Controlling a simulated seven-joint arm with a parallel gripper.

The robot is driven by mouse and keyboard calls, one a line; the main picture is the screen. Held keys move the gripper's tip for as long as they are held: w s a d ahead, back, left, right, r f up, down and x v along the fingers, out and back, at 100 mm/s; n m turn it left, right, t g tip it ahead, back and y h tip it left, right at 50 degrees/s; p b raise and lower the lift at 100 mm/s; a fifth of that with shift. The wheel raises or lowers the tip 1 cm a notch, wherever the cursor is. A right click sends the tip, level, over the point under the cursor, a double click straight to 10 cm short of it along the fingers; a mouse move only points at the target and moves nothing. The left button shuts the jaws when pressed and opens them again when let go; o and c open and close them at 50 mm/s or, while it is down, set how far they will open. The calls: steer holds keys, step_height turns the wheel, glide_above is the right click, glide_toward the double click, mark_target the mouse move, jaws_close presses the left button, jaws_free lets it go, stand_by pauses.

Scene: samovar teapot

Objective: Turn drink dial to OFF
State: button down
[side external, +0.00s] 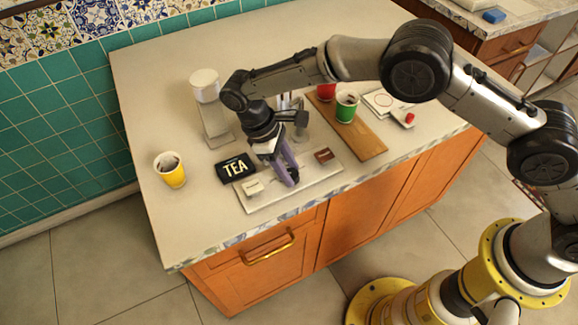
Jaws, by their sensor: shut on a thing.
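My gripper (283,168) points down over a pale panel (307,183) near the front of the counter. It is shut on what seems to be the drink dial, which is mostly hidden by the fingers. A purple upright piece shows at the fingers; I cannot tell whether it is part of the dial. A black TEA sign (236,168) lies at the panel's left edge. A small cream label (252,187) and a brown label (324,155) are on the panel. The dial's pointing direction cannot be told.
A yellow cup (170,170) stands at the left. A white canister (205,86) stands behind the panel. Green (346,107) and red (326,91) cups stand on a wooden board (364,142) at the right. The counter's left front (187,226) is clear.

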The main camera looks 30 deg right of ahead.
steer(key=shift+n+t+h, duration=0.3)
steer(key=shift+n+t, duration=0.3)
steer(key=shift+n, duration=1.4)
steer(key=shift+c, duration=2.1)
jaws_free()
steer(key=shift+s, duration=0.1)
steer(key=v, duration=1.4)
steer(key=shift+f, duration=0.1)
